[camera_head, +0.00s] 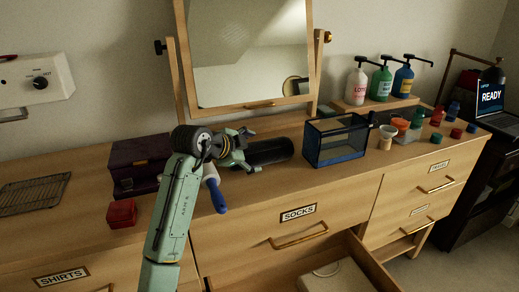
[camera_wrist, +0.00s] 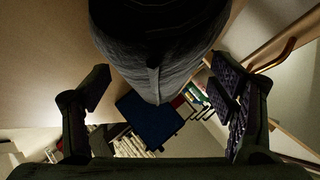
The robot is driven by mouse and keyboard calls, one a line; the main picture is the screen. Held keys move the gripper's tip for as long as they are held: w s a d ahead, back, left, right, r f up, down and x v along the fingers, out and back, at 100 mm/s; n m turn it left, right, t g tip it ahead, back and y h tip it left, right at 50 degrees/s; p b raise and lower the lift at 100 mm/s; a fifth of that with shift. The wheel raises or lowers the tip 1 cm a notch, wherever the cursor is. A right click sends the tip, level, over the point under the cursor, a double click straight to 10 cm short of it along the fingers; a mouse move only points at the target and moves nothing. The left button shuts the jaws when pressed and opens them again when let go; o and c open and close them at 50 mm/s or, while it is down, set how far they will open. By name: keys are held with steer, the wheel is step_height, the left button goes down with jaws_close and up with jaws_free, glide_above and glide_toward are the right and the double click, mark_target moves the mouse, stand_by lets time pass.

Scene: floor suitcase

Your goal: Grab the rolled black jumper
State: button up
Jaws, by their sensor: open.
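The rolled black jumper (camera_head: 268,152) lies on the dresser top in front of the mirror, left of the blue clear-sided box. Its left end is hidden behind my gripper (camera_head: 243,150). In the wrist view the dark grey roll (camera_wrist: 155,50) fills the upper middle, with a seam or fold along it. The fingers of my gripper (camera_wrist: 160,90) are open, one on each side of the roll. I cannot tell whether either finger touches it.
The blue box (camera_head: 336,142) stands close to the roll's right end. A purple box (camera_head: 139,163), a small red box (camera_head: 121,214) and a blue-handled brush (camera_head: 216,193) are near my arm. The mirror (camera_head: 250,50) stands behind. An open drawer (camera_head: 372,262) juts out below.

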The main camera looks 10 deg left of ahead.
steer(key=shift+x, duration=0.85)
steer(key=shift+c, duration=0.4)
steer(key=c, duration=1.1)
steer(key=shift+c, duration=0.4)
steer(key=shift+r, duration=0.2)
